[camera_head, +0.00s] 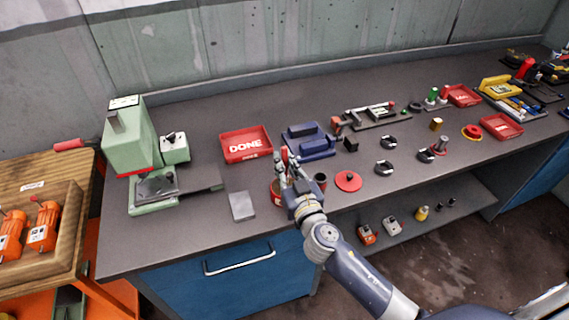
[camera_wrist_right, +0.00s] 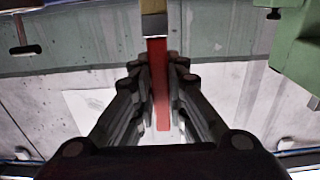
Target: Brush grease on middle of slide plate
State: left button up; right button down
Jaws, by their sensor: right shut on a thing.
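My right gripper (camera_head: 288,172) is shut on a brush with a red handle (camera_wrist_right: 159,85). A flat grey plate (camera_head: 242,206), likely the slide plate, lies on the bench left of the can. My left gripper is out of view.
A green press (camera_head: 131,142) stands at the bench's left end. Bench around the grey plate is clear.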

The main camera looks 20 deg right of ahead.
jog(key=shift+f, duration=0.1)
dwell(0.4)
notch_tip(320, 180, up, 7)
jog(key=p, duration=0.5)
jog(key=shift+p, duration=0.4)
jog(key=shift+s, duration=0.1)
dwell(0.4)
jog(key=shift+s+f+b, duration=0.1)
jog(key=shift+s+b, duration=0.2)
jog(key=shift+s, duration=0.05)
jog(key=b, duration=0.5)
send_near(286, 147)
jog(key=shift+h, duration=0.3)
jog(key=s+r, duration=0.1)
jog(key=s+d+r, duration=0.1)
jog(key=s, duration=0.1)
jog(key=shift+s+d+r, duration=0.15)
jog(key=shift+s, duration=0.05)
